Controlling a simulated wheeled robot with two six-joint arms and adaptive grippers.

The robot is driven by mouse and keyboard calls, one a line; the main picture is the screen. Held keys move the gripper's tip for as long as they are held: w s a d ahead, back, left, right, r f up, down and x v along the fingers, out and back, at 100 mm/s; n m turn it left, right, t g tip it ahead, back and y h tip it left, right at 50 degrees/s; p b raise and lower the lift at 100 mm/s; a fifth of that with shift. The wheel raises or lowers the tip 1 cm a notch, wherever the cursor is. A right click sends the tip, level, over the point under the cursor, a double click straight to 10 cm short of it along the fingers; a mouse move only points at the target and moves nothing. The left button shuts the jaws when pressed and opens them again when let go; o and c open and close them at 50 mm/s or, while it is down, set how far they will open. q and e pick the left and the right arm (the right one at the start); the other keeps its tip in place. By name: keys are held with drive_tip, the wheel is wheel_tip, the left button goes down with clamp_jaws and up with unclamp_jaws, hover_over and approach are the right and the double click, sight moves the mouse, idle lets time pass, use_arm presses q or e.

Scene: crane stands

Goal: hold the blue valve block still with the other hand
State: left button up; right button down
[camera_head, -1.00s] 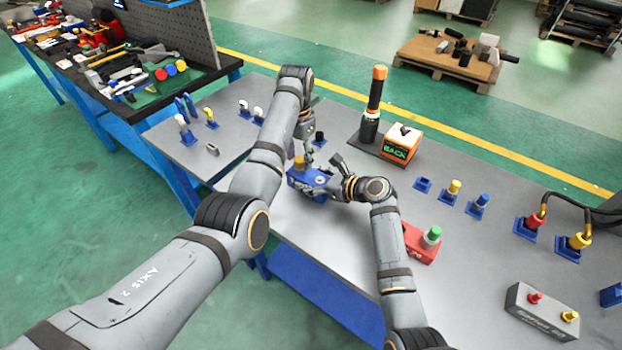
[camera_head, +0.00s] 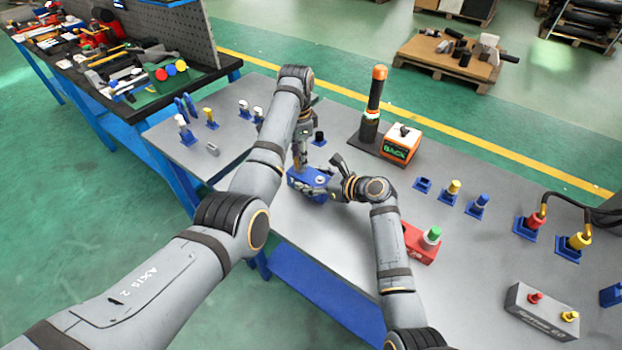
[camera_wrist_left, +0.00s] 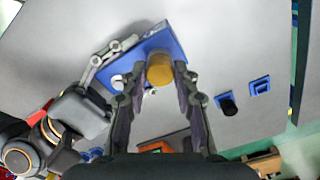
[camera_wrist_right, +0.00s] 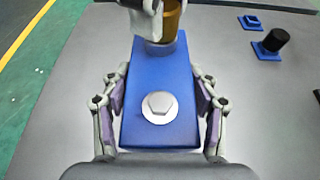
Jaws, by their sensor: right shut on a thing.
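The blue valve block (camera_head: 306,184) sits on the grey table, with a brass-yellow cap (camera_wrist_left: 160,69) at one end and a white hex bolt (camera_wrist_right: 159,106) on its top. My right gripper (camera_head: 336,172) is shut on the block, one finger at each long side in the right wrist view (camera_wrist_right: 160,100). My left gripper (camera_head: 300,155) is above the block's capped end. In the left wrist view its two fingers (camera_wrist_left: 155,85) are apart, with the cap between and just beyond their tips. The left gripper mostly hides the cap in the head view.
A black cap on a blue base (camera_head: 319,138) stands close behind the block. An orange box (camera_head: 400,143) and an orange-topped post (camera_head: 374,105) stand further back. A red block with a green cap (camera_head: 420,243) lies to the right of my right arm.

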use_arm(q)
clamp_jaws()
use_arm(e)
drive_tip(key=shift+f, duration=0.25)
use_arm(q)
drive_tip(key=shift+r, duration=0.1)
drive_tip(key=n, duration=0.4)
drive_tip(key=shift+r+n, duration=0.1)
drive_tip(key=shift+n, duration=0.5)
